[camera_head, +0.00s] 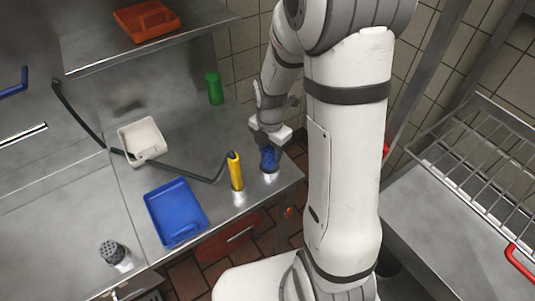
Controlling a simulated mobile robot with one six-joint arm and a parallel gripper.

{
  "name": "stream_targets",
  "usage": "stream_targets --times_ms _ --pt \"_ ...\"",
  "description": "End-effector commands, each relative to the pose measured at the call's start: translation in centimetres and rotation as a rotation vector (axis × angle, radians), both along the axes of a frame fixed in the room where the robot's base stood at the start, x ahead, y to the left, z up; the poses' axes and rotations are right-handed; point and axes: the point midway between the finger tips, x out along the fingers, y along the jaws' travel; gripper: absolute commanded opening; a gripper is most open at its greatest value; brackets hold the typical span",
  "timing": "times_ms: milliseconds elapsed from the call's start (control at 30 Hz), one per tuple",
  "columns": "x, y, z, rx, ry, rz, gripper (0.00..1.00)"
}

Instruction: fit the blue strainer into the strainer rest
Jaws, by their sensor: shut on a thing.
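My gripper (268,136) is above the counter near its right edge, pointing down. It is shut on a small blue thing (270,157), which I take for the blue strainer. The blue thing is roughly upright, and its top is partly hidden by the gripper. A pale, shiny patch (270,177) shows directly below it at the counter; I cannot tell whether this is a metal holder, part of the strainer or a reflection. I cannot clearly make out the strainer rest.
A yellow upright thing (236,171) stands just left of the blue one. A blue tray (177,213), a white tray (141,139), a green cylinder (214,88) and a grey perforated-looking piece (113,253) are on the counter. An orange tray (147,20) is on the shelf above.

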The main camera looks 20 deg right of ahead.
Motion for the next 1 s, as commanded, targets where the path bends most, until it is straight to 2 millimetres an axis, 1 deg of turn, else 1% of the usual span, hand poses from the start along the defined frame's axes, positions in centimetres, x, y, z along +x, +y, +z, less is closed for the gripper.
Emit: stream_targets --times_ms 33,100,200,467,567,600,833,867,1000 --pt "-0.1 0.0 -0.9 0.000 0.005 0.000 0.21" --pt "0.0 0.0 -1.8 0.000 0.004 0.001 0.21" --pt "0.0 0.0 -2.5 0.000 0.001 0.001 0.21" --pt "0.0 0.1 -2.6 0.000 0.000 0.001 0.21" --pt "0.0 0.1 -3.0 0.000 0.000 0.002 0.21" --pt "0.0 0.1 -2.9 0.000 0.000 0.002 0.45" --pt "0.0 0.1 -2.8 0.000 0.000 0.002 0.64" --pt "0.0 0.1 -2.8 0.000 0.000 0.002 0.65" --pt "0.0 0.1 -2.8 0.000 0.000 0.002 0.65"
